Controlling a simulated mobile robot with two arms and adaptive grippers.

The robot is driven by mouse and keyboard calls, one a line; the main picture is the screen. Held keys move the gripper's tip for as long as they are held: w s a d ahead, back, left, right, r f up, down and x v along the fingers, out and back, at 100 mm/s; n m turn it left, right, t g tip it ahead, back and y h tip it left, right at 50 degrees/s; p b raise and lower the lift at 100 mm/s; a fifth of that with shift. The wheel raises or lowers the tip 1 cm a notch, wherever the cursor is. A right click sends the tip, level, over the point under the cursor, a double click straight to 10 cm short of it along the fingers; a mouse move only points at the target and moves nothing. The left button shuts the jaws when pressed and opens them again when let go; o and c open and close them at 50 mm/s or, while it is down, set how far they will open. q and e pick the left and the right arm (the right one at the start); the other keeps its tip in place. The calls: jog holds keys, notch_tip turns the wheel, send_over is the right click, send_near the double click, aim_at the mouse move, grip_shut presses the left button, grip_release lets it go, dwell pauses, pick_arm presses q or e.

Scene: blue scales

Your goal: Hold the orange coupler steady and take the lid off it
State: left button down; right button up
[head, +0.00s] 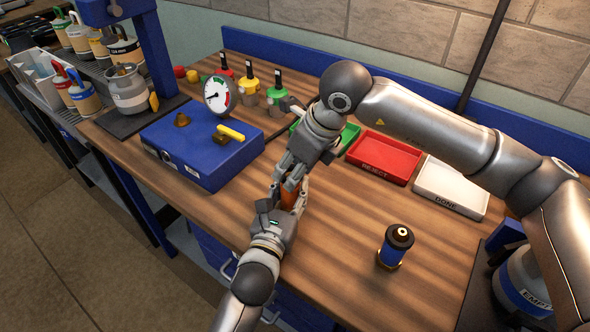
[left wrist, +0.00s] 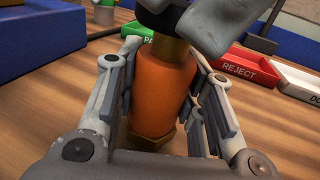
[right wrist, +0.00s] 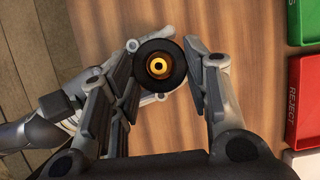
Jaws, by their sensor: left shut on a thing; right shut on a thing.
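The orange coupler (head: 291,198) stands upright over the wooden table, mostly hidden by both grippers in the head view. In the left wrist view its orange body (left wrist: 165,88) sits between the fingers of my left gripper (left wrist: 163,105), which is shut on it. A brass neck (left wrist: 168,48) shows above the body, under the dark lid. My right gripper (head: 293,177) is above the left one and shut on the lid. In the right wrist view the round black lid (right wrist: 177,75), with a brass centre, is between the fingers of my right gripper (right wrist: 160,75).
A blue box (head: 205,165) with a gauge stands left of the grippers. A green tray (head: 350,136), a red REJECT tray (head: 384,160) and a white DONE tray (head: 452,187) lie behind. A blue coupler (head: 396,245) stands at right. Bare table lies between it and my grippers.

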jog(key=shift+r, duration=0.35)
jog(key=shift+r, duration=1.95)
pick_arm(q)
jog(key=c, duration=0.9)
grip_release()
